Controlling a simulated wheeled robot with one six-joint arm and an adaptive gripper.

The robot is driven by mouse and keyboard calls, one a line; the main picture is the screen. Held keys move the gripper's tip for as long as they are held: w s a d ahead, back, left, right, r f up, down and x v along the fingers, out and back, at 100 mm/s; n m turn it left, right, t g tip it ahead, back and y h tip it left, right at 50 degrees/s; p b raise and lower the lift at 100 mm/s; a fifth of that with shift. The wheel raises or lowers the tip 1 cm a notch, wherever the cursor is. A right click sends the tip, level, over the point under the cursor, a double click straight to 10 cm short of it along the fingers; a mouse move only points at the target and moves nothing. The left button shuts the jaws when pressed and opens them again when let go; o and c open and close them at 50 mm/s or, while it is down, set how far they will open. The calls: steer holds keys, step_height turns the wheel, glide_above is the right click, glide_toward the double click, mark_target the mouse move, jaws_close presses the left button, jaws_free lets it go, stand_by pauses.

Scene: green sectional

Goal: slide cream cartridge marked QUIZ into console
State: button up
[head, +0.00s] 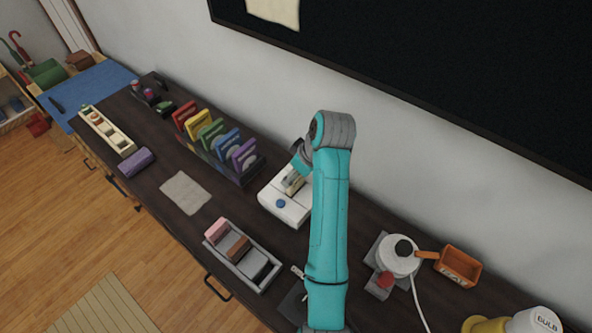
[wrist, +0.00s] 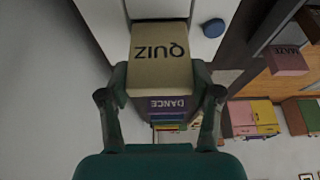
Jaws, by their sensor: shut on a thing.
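The cream cartridge marked QUIZ (wrist: 160,55) is between the fingers of my gripper (wrist: 160,110) in the wrist view, its lettering upside down there. My gripper is shut on it. The white console (head: 283,208) with a round blue button is under my gripper (head: 296,180) in the head view; part of it also shows at the top of the wrist view (wrist: 205,10). The cartridge's far end is at a grey recess in the console. I cannot tell how deep it sits, if at all. My arm hides the console's right side in the head view.
A rack of coloured cases (head: 241,175) stands left of the console. A lamp-like white device (head: 398,262) and an orange bin (head: 461,267) are to the right. A beige cloth (head: 184,192) lies left.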

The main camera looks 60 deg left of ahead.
mark_target(298, 179)
steer(key=shift+f, duration=1.9)
steer(key=o, duration=1.2)
steer(key=shift+v, duration=3.8)
steer(key=shift+s, duration=0.1)
